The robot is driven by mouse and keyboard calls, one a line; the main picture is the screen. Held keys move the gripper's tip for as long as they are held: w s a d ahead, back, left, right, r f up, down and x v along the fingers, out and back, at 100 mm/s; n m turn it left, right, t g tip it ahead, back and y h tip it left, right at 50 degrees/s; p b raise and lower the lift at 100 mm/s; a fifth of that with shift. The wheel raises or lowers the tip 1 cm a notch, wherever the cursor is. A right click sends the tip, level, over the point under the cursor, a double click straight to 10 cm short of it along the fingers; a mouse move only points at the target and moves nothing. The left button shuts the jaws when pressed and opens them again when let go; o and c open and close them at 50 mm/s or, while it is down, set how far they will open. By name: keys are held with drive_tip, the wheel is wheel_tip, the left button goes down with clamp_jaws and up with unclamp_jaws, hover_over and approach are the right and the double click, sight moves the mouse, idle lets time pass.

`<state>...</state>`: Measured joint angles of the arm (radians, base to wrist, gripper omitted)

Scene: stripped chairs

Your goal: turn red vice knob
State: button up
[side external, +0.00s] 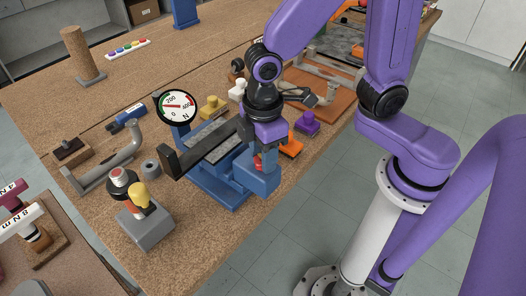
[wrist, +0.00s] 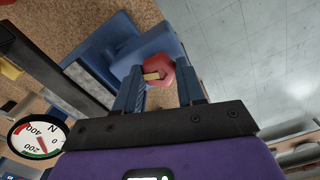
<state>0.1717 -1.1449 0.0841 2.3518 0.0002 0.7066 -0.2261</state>
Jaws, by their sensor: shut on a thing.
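The red vice knob (wrist: 159,72) sits at the end of the blue vice (side external: 225,187), at the front edge of the bench. It also shows in the side view as a small red patch (side external: 257,161), mostly hidden by my gripper. A tan mark shows on the knob in the wrist view. My gripper (wrist: 158,88) points down at the knob, with one blue finger on each side, and is shut on it. A round dial (side external: 177,106) marked 0, 200, 400 and N stands beside the vice, its needle at the left.
Grey pipe pieces (side external: 110,165), a yellow knob piece (side external: 212,107), a purple one (side external: 307,123) and an orange block (side external: 291,145) lie around. Open floor (side external: 300,215) lies beyond the bench edge.

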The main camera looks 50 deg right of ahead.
drive_tip(key=n, duration=0.8)
drive_tip(key=shift+r+n, duration=0.1)
drive_tip(key=shift+n, duration=0.2)
drive_tip(key=n, duration=0.3)
drive_tip(key=shift+n, duration=0.3)
drive_tip(key=n, duration=0.4)
drive_tip(key=shift+n, duration=0.3)
drive_tip(key=n, duration=0.6)
drive_tip(key=shift+w, duration=0.1)
drive_tip(key=n, duration=0.5)
drive_tip(key=shift+n, duration=0.4)
drive_tip(key=shift+w, duration=0.1)
